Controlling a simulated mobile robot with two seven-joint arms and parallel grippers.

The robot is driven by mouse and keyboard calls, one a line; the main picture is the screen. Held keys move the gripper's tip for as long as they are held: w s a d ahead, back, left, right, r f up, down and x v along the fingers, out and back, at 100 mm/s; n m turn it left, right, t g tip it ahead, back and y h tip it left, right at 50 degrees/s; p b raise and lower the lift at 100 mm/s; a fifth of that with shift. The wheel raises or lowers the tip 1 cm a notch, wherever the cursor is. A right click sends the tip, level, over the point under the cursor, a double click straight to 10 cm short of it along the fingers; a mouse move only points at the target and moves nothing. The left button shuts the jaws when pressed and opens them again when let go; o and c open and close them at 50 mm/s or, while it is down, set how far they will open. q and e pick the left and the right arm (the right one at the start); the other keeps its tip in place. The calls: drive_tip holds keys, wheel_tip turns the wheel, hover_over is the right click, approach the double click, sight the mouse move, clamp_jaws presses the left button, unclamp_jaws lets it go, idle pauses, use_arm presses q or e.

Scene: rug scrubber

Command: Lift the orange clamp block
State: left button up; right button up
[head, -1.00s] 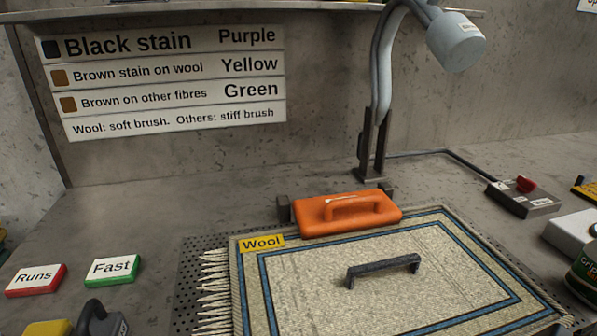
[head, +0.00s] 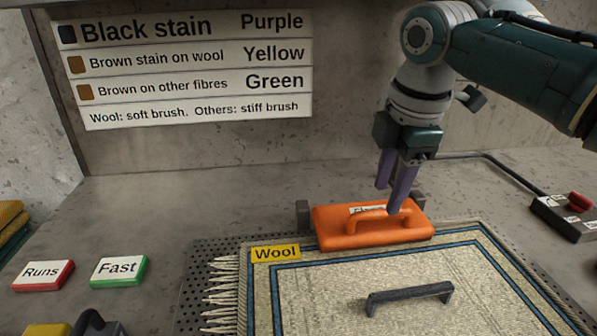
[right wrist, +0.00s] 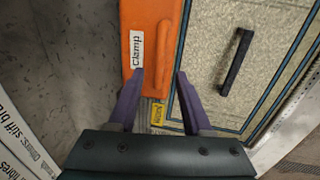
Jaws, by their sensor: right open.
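The orange clamp block (head: 335,228) lies across the far edge of the rug (head: 310,300), with a raised orange handle (head: 372,220) on top. In the right wrist view the block (right wrist: 135,20) carries a white label reading "Clamp", and its handle (right wrist: 165,45) runs up the picture. My right gripper (head: 392,198) is above the right part of the block in the head view, fingers pointing down. Its purple fingers are open (right wrist: 158,88), apart on either side of the near end of the handle line, with nothing held. My left gripper is out of view.
A dark handle (head: 410,295) stands on the rug's middle. A yellow "Wool" tag (head: 275,253) lies at its corner. "Runs" (head: 43,274) and "Fast" (head: 118,270) tiles lie at left.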

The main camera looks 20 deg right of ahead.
sight(380, 211)
drive_tip(key=shift+w+d+f+b, duration=0.1)
drive_tip(key=shift+w+f+b, duration=0.1)
drive_tip(key=shift+f, duration=0.75)
drive_tip(key=shift+w+f+b, duration=0.2)
drive_tip(key=shift+f, duration=0.75)
clamp_jaws()
